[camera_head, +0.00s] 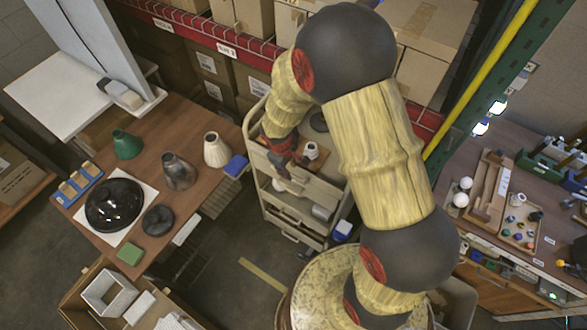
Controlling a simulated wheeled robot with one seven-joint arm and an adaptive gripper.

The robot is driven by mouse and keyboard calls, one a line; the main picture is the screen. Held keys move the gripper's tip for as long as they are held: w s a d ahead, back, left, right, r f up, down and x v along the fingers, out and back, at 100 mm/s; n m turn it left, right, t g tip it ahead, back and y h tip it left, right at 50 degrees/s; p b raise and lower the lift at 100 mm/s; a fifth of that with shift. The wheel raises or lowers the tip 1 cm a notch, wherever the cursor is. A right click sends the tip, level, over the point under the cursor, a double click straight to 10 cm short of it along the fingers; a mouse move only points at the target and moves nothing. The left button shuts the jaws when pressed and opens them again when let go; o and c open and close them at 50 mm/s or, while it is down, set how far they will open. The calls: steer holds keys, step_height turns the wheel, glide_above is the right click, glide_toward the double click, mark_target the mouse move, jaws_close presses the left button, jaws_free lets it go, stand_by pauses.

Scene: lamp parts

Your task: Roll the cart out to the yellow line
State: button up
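The cart (289,228) is beige with shelves and stands right of the wooden table, against the racking. The yellow line (263,275) is a short strip on the dark floor, in front of the cart and apart from it.
A wooden table (190,205) with lamp shades and black discs stands at left. An open cardboard box (75,300) is at lower left. A workbench (520,235) with trays is at right. Floor around the yellow line is clear.

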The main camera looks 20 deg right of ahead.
steer(key=f, duration=0.5)
steer(key=w+d+f, duration=0.1)
steer(key=f, duration=0.1)
steer(key=shift+f+b, duration=0.3)
steer(key=shift+s, duration=0.1)
steer(key=c, duration=0.3)
jaws_close()
stand_by(0.4)
